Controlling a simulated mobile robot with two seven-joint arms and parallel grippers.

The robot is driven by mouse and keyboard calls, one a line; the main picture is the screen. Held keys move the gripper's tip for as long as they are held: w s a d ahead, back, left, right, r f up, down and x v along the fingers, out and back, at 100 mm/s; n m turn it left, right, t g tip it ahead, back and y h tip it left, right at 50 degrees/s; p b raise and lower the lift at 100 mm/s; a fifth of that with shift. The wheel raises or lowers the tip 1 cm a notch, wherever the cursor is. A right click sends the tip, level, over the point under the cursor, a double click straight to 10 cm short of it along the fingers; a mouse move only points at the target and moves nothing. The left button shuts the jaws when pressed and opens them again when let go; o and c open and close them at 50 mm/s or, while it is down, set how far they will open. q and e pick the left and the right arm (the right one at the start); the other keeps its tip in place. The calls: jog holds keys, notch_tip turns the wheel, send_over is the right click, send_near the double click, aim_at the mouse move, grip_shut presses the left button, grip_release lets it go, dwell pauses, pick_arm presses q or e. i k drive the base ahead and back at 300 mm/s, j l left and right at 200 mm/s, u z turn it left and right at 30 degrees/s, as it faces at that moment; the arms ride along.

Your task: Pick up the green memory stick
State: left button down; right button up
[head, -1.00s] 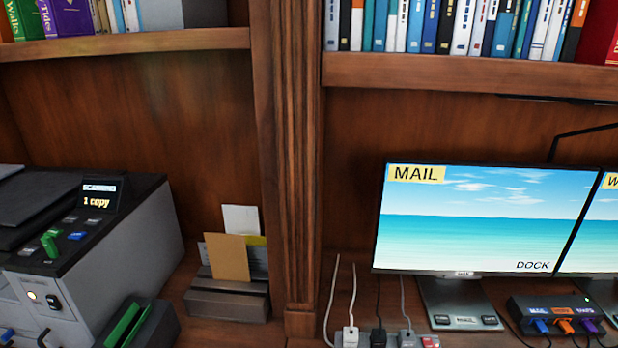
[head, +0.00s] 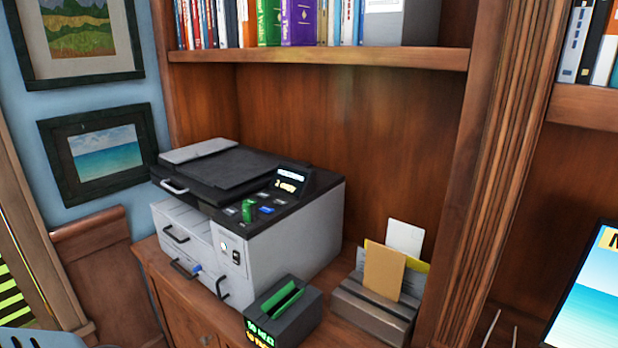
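Another green piece (head: 287,301) sits in a slot on top of a small black box (head: 270,318) in front of the printer. Neither of my grippers shows in the head view.
The printer stands on a wooden cabinet (head: 180,312) below a bookshelf (head: 330,58). A letter holder (head: 372,308) with cards and envelopes stands right of it. A wooden post (head: 500,150) and part of a monitor (head: 590,290) are further right. Framed pictures (head: 98,155) hang at left.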

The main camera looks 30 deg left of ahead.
aim_at(246, 207)
jog(key=u, duration=1.45)
jog(key=i+j+z, duration=0.1)
jog(key=j+z, duration=0.15)
jog(key=i+j+z, duration=0.2)
jog(key=j, duration=0.3)
jog(key=j+z, duration=0.25)
jog(key=j, duration=0.15)
